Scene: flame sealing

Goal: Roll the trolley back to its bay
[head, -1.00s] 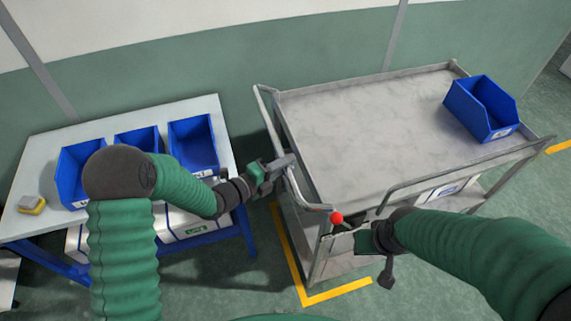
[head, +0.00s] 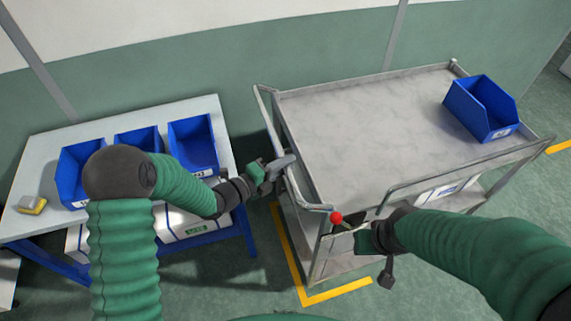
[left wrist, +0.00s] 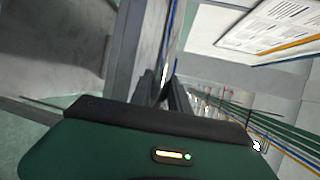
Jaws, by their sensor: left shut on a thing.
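The grey metal trolley (head: 365,125) stands right of centre in the head view, with a push handle (head: 268,118) along its left end. My left gripper (head: 284,163) is shut on this handle. In the left wrist view its dark fingers (left wrist: 172,95) point away from me, and the grip itself is partly hidden. A red knob (head: 336,217) shows at the trolley's near left corner. My right gripper (head: 352,232) is beside it, and its fingers are too unclear to tell their state. Yellow floor lines (head: 338,292) form a corner around the trolley's near left end.
A blue bin (head: 482,108) sits on the trolley top at the right. A white-topped table (head: 40,160) with several blue bins and a yellow sponge (head: 32,205) stands to the left, with a narrow gap before the trolley. The wall (head: 240,75) is close behind.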

